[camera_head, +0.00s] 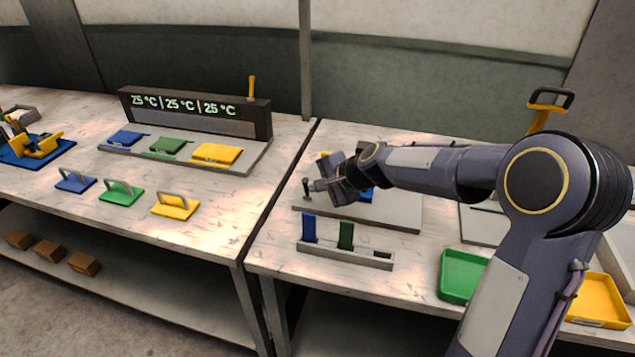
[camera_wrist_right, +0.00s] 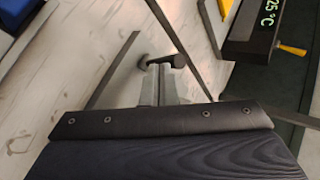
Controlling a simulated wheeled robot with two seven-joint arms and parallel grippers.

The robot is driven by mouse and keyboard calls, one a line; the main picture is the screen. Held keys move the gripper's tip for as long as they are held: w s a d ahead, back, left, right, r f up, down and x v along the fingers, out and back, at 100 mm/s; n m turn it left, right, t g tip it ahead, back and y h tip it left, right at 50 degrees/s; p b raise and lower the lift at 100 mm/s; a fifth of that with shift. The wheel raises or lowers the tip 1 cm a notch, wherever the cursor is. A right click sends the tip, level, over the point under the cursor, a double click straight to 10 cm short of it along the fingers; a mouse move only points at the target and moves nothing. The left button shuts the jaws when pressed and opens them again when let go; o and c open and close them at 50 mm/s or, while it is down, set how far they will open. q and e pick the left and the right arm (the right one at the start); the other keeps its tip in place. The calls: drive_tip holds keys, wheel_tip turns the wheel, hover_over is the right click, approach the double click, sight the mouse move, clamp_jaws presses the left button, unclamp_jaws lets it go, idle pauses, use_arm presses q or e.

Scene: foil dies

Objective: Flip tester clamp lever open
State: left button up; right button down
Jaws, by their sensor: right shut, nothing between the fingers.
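My left gripper is out of view.
A rack (camera_head: 345,257) with blue and green pieces stands in front of the tester. A green tray (camera_head: 460,275) and a yellow tray (camera_head: 598,300) lie to the right. The left table holds a 25 °C display unit (camera_head: 195,108) and coloured handled dies (camera_head: 122,194).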

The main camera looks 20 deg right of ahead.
drive_tip(key=w+g+p, duration=0.1)
drive_tip(key=p, duration=0.2)
drive_tip(key=w+d+r+m+g+y+p, duration=0.1)
drive_tip(key=p, duration=0.3)
drive_tip(key=shift+d+r, duration=0.15)
drive_tip(key=shift+w+f+m+g+y, duration=0.1)
drive_tip(key=shift+f+m+g+y, duration=0.2)
drive_tip(key=shift+g, duration=0.1)
drive_tip(key=shift+d+f, duration=0.1)
drive_tip(key=shift+f, duration=0.05)
drive_tip(key=shift+b, duration=0.3)
drive_tip(key=shift+s+a+f+b, duration=0.35)
drive_tip(key=shift+s+a+b, duration=0.1)
drive_tip(key=shift+s, duration=0.15)
drive_tip(key=shift+r, duration=0.1)
